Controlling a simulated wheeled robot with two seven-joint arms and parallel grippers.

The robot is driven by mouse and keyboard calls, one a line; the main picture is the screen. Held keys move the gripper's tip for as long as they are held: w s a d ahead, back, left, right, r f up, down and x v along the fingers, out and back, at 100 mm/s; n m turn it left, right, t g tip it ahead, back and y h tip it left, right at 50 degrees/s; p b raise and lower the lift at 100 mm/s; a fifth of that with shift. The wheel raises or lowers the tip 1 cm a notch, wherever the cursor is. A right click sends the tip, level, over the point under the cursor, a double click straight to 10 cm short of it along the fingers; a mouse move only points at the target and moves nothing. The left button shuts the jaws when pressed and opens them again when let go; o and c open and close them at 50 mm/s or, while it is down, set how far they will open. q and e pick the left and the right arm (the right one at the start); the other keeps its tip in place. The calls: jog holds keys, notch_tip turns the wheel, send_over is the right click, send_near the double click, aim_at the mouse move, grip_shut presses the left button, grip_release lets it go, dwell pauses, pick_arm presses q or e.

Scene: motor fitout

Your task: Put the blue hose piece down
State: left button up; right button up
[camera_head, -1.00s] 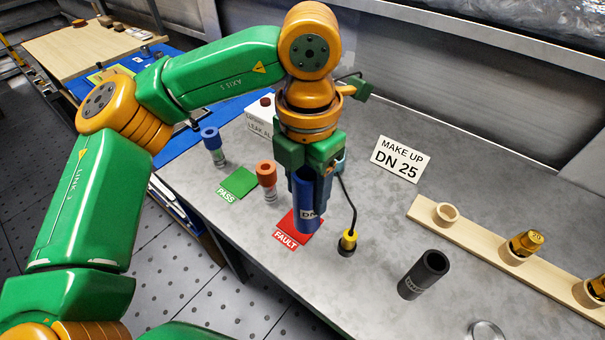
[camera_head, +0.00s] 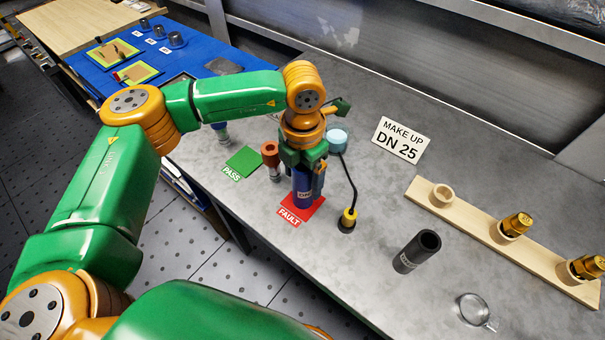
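The blue hose piece (camera_head: 302,197) is upright at the red FAULT mat (camera_head: 316,208), its lower end over or on the mat; I cannot tell whether it touches. My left gripper (camera_head: 304,176) points down from above with its fingers around the upper part of the hose, which they hide. It looks shut on the hose. My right gripper is not in view.
A green PASS mat (camera_head: 243,161) and a red-brown hose piece (camera_head: 271,158) are left of the gripper. A black hose piece (camera_head: 416,252) and a wooden rack (camera_head: 472,222) stand further right.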

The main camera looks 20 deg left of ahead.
pick_arm(q)
jog(key=shift+r, duration=0.35)
notch_tip(320, 180, up, 12)
jog(key=b, duration=0.2)
jog(key=shift+f, duration=0.15)
